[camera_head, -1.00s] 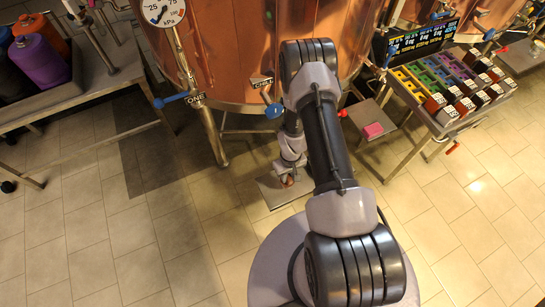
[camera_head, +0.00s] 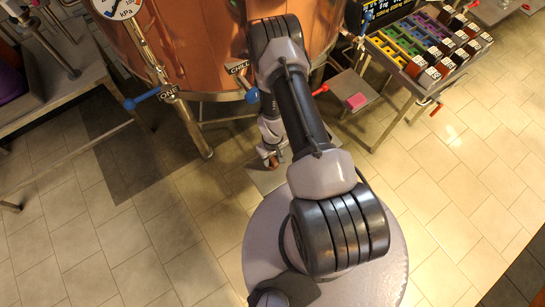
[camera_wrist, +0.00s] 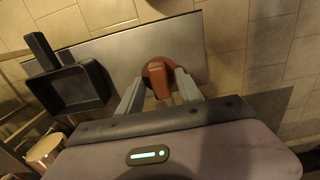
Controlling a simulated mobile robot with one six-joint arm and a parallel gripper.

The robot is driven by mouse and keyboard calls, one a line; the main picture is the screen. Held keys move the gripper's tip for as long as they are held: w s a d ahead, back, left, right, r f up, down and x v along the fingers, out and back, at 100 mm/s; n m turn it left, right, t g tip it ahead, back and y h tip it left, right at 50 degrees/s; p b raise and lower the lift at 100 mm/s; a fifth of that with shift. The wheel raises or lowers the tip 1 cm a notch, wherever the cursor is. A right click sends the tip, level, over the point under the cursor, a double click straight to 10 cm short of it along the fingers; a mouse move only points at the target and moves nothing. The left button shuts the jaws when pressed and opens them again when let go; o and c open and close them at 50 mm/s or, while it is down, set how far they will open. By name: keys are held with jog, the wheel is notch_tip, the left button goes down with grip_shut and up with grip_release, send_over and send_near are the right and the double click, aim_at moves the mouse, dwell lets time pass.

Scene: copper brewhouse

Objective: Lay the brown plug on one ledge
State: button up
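The brown plug (camera_wrist: 158,72) is between the two fingers of my gripper (camera_wrist: 158,84) in the wrist view, with a finger against each side. My gripper looks shut on it. In the head view my gripper (camera_head: 271,161) is low in front of the copper vessel, with a small reddish-brown spot between its fingers. A flat grey ledge (camera_wrist: 105,56) lies beyond the plug in the wrist view; it also shows under my gripper in the head view (camera_head: 266,182). Whether the plug touches it I cannot tell. Another grey ledge (camera_head: 337,82) on the right bears a pink block (camera_head: 357,101).
A black scoop-like tray (camera_wrist: 72,90) is left of my gripper in the wrist view. The copper vessel (camera_head: 190,45) stands behind. A rack of coloured blocks (camera_head: 395,55) is at right, a metal bench (camera_head: 75,85) at left. Tiled floor is open in front.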

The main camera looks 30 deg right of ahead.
jog(key=w+a+r+m+t+p, duration=0.1)
jog(key=w+r+p, duration=0.1)
jog(key=r, duration=1.1)
jog(key=w+a+r+t+p, duration=0.1)
jog(key=w+r+p, duration=0.1)
jog(key=r, duration=1.1)
jog(key=w+a+r+m+p, duration=0.1)
jog(key=w+a+r, duration=0.1)
jog(key=r, duration=1)
jog(key=s+a+r+m+t, duration=0.1)
jog(key=s+a+r, duration=0.15)
jog(key=r, duration=0.45)
jog(key=s+a+r+t, duration=0.1)
jog(key=s+a+r, duration=0.15)
jog(key=r, duration=0.55)
jog(key=s+a+r+m+t+y, duration=0.1)
jog(key=s+a+r, duration=0.1)
jog(key=s+r, duration=0.2)
jog(key=s+a+r+y, duration=0.1)
jog(key=s+a+r, duration=0.2)
jog(key=s, duration=0.5)
jog(key=shift+s+a+r+m+t, duration=0.3)
jog(key=shift+r+m+t, duration=0.1)
jog(key=shift+r, duration=0.25)
